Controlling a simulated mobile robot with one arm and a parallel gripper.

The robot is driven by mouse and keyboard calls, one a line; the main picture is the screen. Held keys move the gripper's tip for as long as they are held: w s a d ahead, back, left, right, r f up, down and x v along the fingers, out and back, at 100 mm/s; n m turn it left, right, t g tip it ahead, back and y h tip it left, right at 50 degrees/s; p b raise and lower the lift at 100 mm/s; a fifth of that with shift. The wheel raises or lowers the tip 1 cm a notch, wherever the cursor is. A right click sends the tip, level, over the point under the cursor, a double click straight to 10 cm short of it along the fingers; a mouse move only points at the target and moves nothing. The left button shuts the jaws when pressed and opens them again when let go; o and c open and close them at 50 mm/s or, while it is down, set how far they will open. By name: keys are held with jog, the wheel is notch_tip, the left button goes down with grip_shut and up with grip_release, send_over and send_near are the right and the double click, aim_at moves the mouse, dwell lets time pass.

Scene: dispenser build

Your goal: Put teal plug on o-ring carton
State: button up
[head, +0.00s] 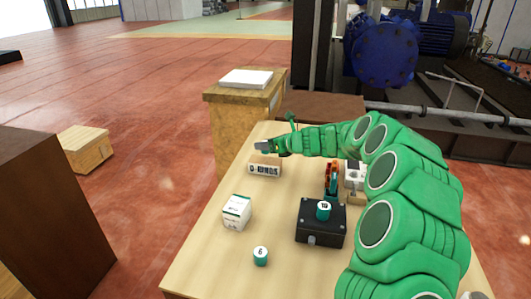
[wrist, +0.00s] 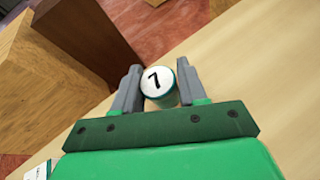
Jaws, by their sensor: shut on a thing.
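My gripper (head: 267,146) is above the far part of the table, its fingers just above and behind the white carton lettered "O-RINGS" (head: 265,169). In the wrist view my gripper (wrist: 158,84) is shut on a teal plug (wrist: 158,84) with a white top marked 7. The plug sits between the two grey fingers; it is hard to make out in the head view. A gap between plug and carton cannot be judged. Another teal plug, marked 6 (head: 260,257), stands at the table's front. A third teal plug (head: 323,211) stands on a black box (head: 320,235).
A white and green carton (head: 236,212) stands on the left of the table (head: 205,268). A wooden cabinet (head: 235,130) stands behind. Bare tabletop lies between the cartons.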

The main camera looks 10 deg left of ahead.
aim_at(265, 152)
jog(key=shift+w+a+f, duration=0.1)
jog(key=shift+f, duration=1.55)
jog(key=shift+f, duration=0.15)
jog(key=o, duration=1.1)
jog(key=shift+d+r, duration=0.3)
jog(key=shift+d, duration=0.15)
jog(key=v, duration=1.1)
jog(key=shift+r, duration=0.1)
